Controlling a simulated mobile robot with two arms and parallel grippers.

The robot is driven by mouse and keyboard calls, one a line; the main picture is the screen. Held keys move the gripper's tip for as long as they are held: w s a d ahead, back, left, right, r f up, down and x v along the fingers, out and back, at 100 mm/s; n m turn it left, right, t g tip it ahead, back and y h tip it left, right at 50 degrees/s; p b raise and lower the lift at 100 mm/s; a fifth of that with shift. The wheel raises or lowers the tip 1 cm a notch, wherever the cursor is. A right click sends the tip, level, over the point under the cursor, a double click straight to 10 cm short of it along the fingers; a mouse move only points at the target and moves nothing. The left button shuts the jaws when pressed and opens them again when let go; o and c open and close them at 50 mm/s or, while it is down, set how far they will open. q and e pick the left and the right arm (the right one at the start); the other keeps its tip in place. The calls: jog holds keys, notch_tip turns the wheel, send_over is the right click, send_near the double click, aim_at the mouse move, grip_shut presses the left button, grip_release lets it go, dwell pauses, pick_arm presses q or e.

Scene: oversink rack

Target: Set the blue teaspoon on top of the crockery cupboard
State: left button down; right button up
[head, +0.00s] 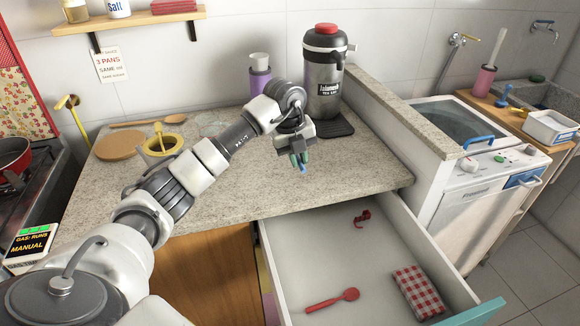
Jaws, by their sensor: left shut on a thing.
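My left gripper (300,160) is above the front part of the speckled stone worktop, near its front edge and the open drawer. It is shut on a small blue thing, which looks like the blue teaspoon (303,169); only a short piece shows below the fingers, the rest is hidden. I cannot tell whether it touches the worktop. The worktop (230,185) tops a unit with a wooden door (205,275); no label shows whether this is the crockery cupboard. My right gripper is not in view.
The open drawer (330,245) holds a red spoon (333,299), a small red item (362,217) and a red checked cloth (418,291). A large flask (324,85), a purple cup (260,80), a yellow container (163,146) and a round board (119,145) stand farther back.

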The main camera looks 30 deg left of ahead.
aim_at(293, 177)
pick_arm(q)
jog(key=shift+w+a+f, duration=0.2)
jog(key=shift+a+f, duration=0.25)
jog(key=shift+a, duration=0.15)
jog(key=shift+w+a+f, duration=0.15)
jog(key=shift+a+f, duration=0.25)
jog(key=shift+a, duration=0.2)
jog(key=shift+f+p, duration=0.35)
jog(key=shift+f, duration=1.65)
jog(key=shift+f, duration=0.1)
jog(key=c, duration=1.4)
grip_release()
notch_tip(293, 177, up, 12)
jog(key=s+a, duration=0.1)
jog(key=shift+s+a+b, duration=0.25)
jog(key=shift+s+b, duration=0.05)
jog(key=shift+s, duration=0.1)
